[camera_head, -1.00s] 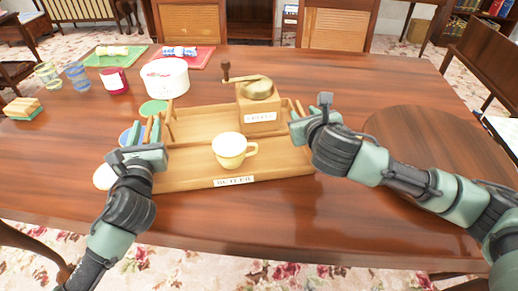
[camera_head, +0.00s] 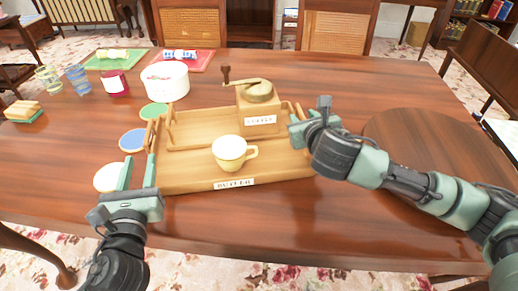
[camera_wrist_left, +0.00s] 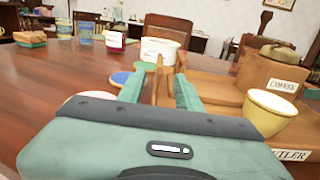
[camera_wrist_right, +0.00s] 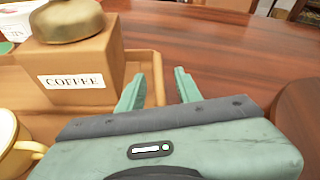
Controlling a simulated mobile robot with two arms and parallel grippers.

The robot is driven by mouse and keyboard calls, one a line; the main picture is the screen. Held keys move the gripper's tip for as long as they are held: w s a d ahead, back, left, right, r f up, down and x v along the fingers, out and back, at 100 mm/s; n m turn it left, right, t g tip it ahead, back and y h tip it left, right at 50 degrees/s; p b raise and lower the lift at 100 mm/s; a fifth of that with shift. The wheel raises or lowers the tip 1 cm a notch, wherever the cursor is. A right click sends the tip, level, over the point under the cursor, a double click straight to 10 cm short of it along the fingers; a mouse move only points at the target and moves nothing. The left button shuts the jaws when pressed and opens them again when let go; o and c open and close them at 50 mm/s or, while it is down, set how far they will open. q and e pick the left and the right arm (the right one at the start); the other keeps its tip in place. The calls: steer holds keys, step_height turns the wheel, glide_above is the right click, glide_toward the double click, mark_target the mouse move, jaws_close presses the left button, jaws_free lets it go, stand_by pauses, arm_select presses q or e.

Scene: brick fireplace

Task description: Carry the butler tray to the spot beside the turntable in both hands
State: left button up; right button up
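The wooden butler tray (camera_head: 185,180), labelled BUTLER, lies on the table. It carries a cream-yellow cup (camera_head: 229,152) and a wooden coffee grinder (camera_head: 258,108) labelled COFFEE. The turntable (camera_head: 425,150) is a dark round disc at the right. My left gripper (camera_head: 138,172) is open at the tray's left end; in the left wrist view its fingers (camera_wrist_left: 160,92) point at the left handle, with no grip on it. My right gripper (camera_head: 308,118) is at the right end. In the right wrist view its fingers (camera_wrist_right: 158,88) are apart, with the right handle (camera_wrist_right: 157,75) between them.
Coloured coasters (camera_head: 132,140) lie left of the tray, one partly behind my left gripper. A white tin (camera_head: 165,82), a red jar (camera_head: 115,83), glasses (camera_head: 78,78) and a sponge (camera_head: 22,108) stand further left. Bare table lies between the tray and the turntable, under my right arm.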

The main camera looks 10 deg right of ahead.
arm_select(q)
steer(key=shift+s, duration=0.3)
arm_select(e)
steer(key=shift+s+r, duration=0.1)
steer(key=shift+s, duration=0.2)
steer(key=v, duration=1.1)
steer(key=shift+s, duration=0.15)
steer(key=shift+r, duration=0.1)
